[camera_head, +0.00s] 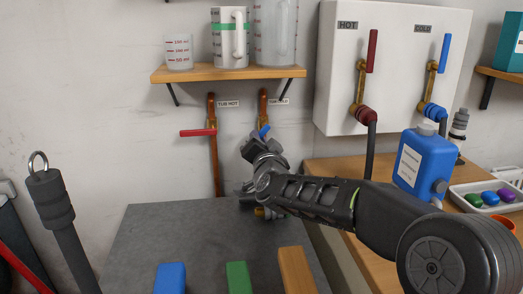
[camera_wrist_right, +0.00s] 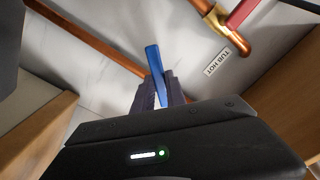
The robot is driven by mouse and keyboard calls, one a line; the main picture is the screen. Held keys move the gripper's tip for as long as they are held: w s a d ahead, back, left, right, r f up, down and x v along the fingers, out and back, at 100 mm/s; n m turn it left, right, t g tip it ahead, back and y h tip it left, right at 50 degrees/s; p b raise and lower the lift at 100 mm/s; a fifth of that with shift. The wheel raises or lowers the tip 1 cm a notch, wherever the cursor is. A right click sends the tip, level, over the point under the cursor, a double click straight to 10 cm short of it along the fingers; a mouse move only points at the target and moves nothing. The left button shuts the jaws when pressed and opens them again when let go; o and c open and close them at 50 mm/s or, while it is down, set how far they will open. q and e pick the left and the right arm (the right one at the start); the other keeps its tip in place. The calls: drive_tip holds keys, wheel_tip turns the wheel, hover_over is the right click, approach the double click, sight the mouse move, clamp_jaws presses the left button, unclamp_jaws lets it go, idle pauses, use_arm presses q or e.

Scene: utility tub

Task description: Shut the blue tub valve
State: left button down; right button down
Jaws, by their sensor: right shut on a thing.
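The blue tub valve handle (camera_head: 264,131) sits on the right-hand copper pipe below the wall shelf, mostly hidden by my right gripper (camera_head: 262,140). In the right wrist view, the blue handle (camera_wrist_right: 153,62) stands between the dark fingertips (camera_wrist_right: 158,92), and the gripper is shut on it. The handle looks angled to its copper pipe (camera_wrist_right: 95,48), but its exact turn is hard to tell. The valve body is hidden behind the gripper. My left gripper is not in view.
The red TUB HOT handle (camera_head: 198,133) lies level across its pipe, just left. A wooden shelf (camera_head: 225,74) with measuring cups overhangs the valves. A white HOT and COLD panel (camera_head: 395,70) is at right. The grey counter (camera_head: 165,235) lies below.

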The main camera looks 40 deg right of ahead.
drive_tip(key=shift+w+a+r+m+b, duration=0.15)
drive_tip(key=shift+r+m+b, duration=0.4)
drive_tip(key=shift+m, duration=1.1)
drive_tip(key=shift+a+r+m+b, duration=0.25)
drive_tip(key=shift+m+b, duration=0.6)
drive_tip(key=shift+m, duration=0.75)
drive_tip(key=shift+w+a+r+m+b, duration=0.1)
drive_tip(key=shift+r+m+b, duration=0.45)
drive_tip(key=shift+m, duration=1.1)
drive_tip(key=shift+f, duration=0.1)
drive_tip(key=c, duration=1.4)
unclamp_jaws()
drive_tip(key=shift+o, duration=0.2)
drive_tip(key=shift+s, duration=0.1)
drive_tip(key=v, duration=0.7)
drive_tip(key=shift+s+p, duration=0.3)
drive_tip(key=shift+p, duration=0.05)
drive_tip(key=shift+a, duration=0.15)
